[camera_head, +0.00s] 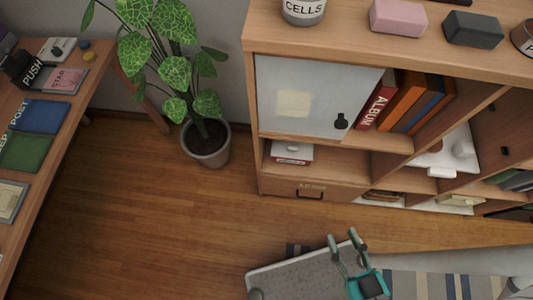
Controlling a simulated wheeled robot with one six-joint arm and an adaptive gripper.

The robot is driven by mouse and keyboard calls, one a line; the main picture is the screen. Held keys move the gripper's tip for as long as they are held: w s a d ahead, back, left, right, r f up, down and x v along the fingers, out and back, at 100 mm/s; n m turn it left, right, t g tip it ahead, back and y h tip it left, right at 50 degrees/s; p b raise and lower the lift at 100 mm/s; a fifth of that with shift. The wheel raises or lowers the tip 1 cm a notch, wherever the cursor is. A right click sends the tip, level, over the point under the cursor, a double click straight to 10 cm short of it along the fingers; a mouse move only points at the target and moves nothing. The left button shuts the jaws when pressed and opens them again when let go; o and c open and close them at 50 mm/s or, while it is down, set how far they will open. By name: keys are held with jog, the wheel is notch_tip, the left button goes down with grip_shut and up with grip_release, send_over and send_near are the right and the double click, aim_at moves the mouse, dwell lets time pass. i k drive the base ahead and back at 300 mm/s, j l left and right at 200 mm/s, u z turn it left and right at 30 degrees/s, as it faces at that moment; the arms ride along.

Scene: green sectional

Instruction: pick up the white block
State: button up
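A small white block-like piece (441,172) lies at the front of a cubby in the wooden shelf unit, below a white rounded object (463,149). I cannot tell for certain that this piece is the white block. My gripper (342,237) is at the bottom centre, teal at its base with two grey-green fingers. The fingers are apart with nothing visible between them. It is well in front of the shelf unit, to the lower left of the white piece and not touching it.
The wooden shelf unit (350,178) holds books behind the gripper; a pink block (398,17) and a dark grey block (473,29) sit on top. A potted plant (205,150) stands left of it. A desk (98,60) is at far left.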

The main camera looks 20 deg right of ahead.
aim_at(462, 149)
jog(key=j+z, duration=0.1)
jog(key=j, duration=0.4)
jog(key=k+j+z, duration=0.1)
jog(key=j, duration=0.4)
jog(key=k+j, duration=0.1)
jog(key=j, duration=0.4)
jog(key=k+j+z, duration=0.15)
jog(key=j, duration=0.3)
jog(key=k+j+z, duration=0.1)
jog(key=k+z, duration=0.25)
jog(key=k, duration=0.55)
jog(key=k+l, duration=0.15)
jog(key=l, duration=0.15)
jog(key=i+j+z, duration=0.1)
jog(key=i+j, duration=0.45)
jog(key=i+l, duration=0.55)
jog(key=i, duration=0.2)
jog(key=i+l, duration=0.1)
jog(key=l, duration=0.3)
jog(key=i+l, duration=0.1)
jog(key=l, duration=0.35)
jog(key=i+l, duration=0.1)
jog(key=l, duration=0.3)
jog(key=k+z, duration=0.05)
